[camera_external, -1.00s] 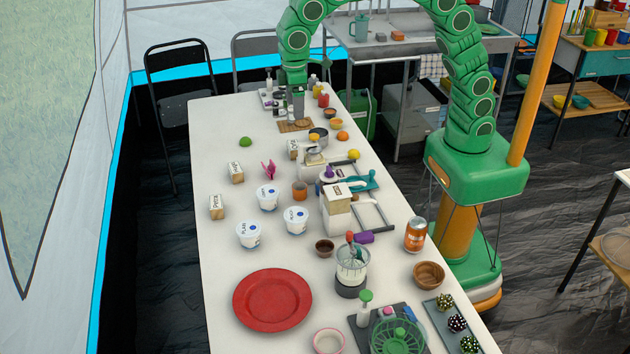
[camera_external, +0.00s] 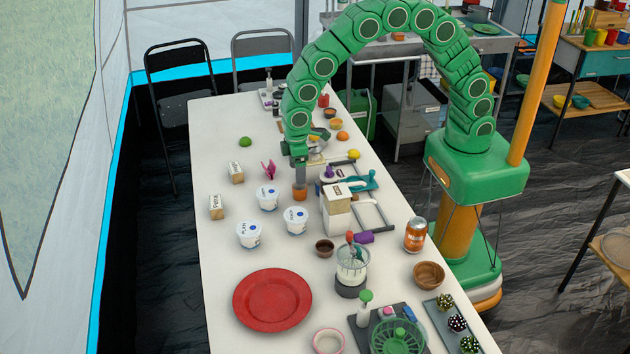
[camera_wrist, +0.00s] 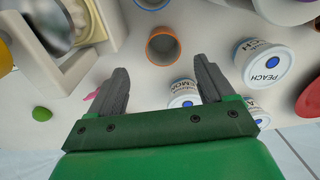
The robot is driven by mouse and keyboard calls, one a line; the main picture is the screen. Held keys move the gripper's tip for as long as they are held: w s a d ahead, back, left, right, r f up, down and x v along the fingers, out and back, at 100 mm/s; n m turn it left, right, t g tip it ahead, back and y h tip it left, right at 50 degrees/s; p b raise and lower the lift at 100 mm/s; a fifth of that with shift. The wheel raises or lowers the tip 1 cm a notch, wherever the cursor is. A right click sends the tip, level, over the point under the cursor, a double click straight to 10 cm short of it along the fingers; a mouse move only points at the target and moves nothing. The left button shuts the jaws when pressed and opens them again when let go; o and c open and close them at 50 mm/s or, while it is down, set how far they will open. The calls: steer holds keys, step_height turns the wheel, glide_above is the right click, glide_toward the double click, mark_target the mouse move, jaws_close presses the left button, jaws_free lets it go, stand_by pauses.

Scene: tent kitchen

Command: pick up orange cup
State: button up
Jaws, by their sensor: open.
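From the external view I cannot tell whether the fingers touch the cup.
White yogurt tubs (camera_external: 267,198) stand close on the left; one tub (camera_wrist: 266,64) shows at right in the wrist view. A box-shaped carton (camera_external: 337,208) stands close on the right. A red plate (camera_external: 272,301) lies nearer the camera. The table's left side is mostly clear.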

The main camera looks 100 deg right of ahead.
mark_target(300, 188)
step_height(300, 188, down, 2)
steer(key=shift+f, duration=0.1)
steer(key=shift+s+a+f, duration=0.1)
steer(key=shift+a+f, duration=0.05)
steer(key=shift+f, duration=1.15)
steer(key=shift+s+a+f, duration=0.1)
steer(key=shift+f, duration=1.2)
steer(key=c, duration=1.1)
